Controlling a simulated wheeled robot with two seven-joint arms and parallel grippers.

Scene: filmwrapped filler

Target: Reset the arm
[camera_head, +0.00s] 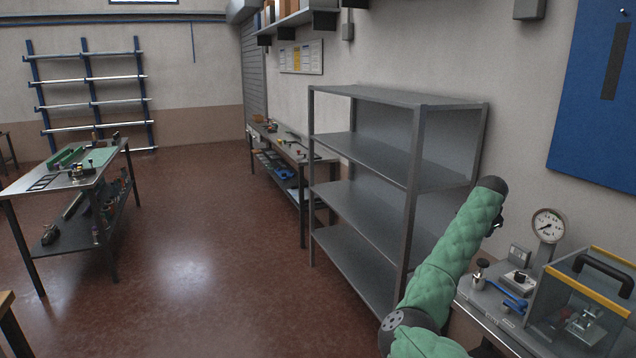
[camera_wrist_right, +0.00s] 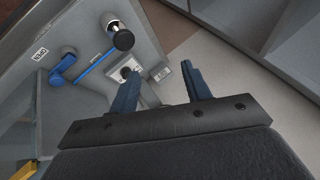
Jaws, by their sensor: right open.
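My right arm (camera_head: 455,250), in a green padded cover, reaches up from the bottom of the head view in front of the grey shelf rack. Its dark end is at the upper right, and the gripper there is mostly hidden. In the right wrist view my right gripper (camera_wrist_right: 162,84) shows two blue-grey fingers spread apart with nothing between them. Beyond the fingers is the workbench panel with its fittings; the gripper appears clear of it. My left arm and gripper do not show.
The empty grey shelf rack (camera_head: 416,103) stands beside the right arm. At the right, a bench carries a pressure gauge (camera_head: 547,225), a blue lever (camera_head: 508,297) and a yellow-edged case (camera_head: 565,278). A blue lever (camera_wrist_right: 62,70) and black knob (camera_wrist_right: 122,39) show in the wrist view. Open floor lies left.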

